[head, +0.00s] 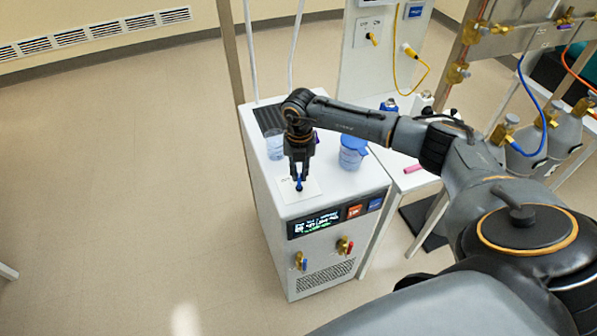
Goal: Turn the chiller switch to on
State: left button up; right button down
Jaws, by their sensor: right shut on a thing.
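The chiller (276,232) is a white floor-standing box with a dark display (317,224) along the upper front edge. My right gripper (299,180) points down over the chiller's top, near the front. It is shut on the small blue chiller switch (299,186), which stands on a pale plate (312,191) with small markings. The fingers partly hide the switch, and I cannot read which marking it points to. My left gripper is not in view.
A clear beaker (275,146) and a blue-lidded jug (352,153) stand on the chiller's top close to my right gripper. Two brass valves (344,246) stick out of its front. A white bench with a pink item (412,169) adjoins at right. The floor at left is clear.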

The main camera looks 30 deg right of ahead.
aim_at(300, 175)
jog(key=shift+d+m, duration=0.1)
jog(key=shift+m, duration=0.7)
jog(key=c, duration=1.4)
grip_release()
notch_tip(300, 175, up, 12)
